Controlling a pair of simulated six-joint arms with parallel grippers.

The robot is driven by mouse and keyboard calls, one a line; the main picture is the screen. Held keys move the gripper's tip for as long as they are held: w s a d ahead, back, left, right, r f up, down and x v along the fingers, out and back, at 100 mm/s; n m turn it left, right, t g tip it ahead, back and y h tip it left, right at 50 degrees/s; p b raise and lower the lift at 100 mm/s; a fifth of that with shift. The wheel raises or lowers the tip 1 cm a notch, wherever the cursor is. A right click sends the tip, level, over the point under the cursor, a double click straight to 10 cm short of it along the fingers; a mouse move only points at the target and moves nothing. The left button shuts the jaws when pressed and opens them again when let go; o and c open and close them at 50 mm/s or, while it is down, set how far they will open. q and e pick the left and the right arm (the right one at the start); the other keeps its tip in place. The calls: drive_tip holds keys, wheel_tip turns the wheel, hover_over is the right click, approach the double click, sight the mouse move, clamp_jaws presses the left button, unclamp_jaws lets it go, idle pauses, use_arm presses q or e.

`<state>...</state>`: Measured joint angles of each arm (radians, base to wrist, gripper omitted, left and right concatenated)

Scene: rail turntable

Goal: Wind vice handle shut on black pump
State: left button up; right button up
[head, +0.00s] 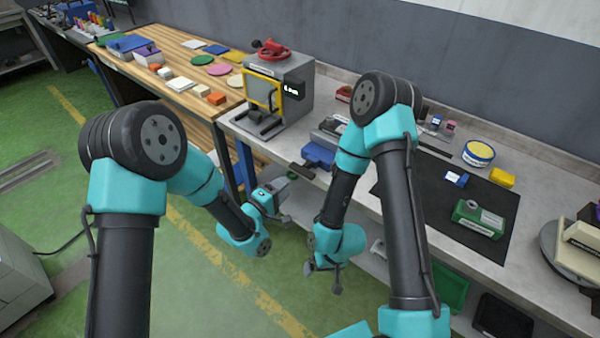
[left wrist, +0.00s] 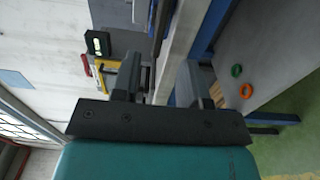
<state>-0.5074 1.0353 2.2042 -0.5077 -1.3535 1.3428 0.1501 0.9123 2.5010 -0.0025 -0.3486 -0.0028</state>
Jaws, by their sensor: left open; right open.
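A blue vice (head: 318,153) sits at the front edge of the grey bench in the head view. A dark bar (head: 301,171), which looks like its handle, sticks out in front of it. A dark grey block (head: 330,130) lies behind the blue part; I cannot tell whether this is the black pump. My left gripper (head: 290,202) is open and empty, just off the bench edge below the vice and apart from it. Its spread fingers (left wrist: 160,78) show in the left wrist view. My right gripper (head: 323,280) is open and empty, lower, in front of the bench.
A grey press (head: 290,95) with a red handwheel (head: 271,50) and yellow frame stands left of the vice. On the black mat (head: 437,205) sits a green unit (head: 478,218). A wooden table (head: 165,45) with coloured pieces is at the back left.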

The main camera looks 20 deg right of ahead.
sight(299, 173)
use_arm(q)
drive_tip(key=x, duration=0.8)
drive_tip(key=shift+w+d, duration=0.15)
drive_tip(key=shift+d, duration=0.2)
clamp_jaws()
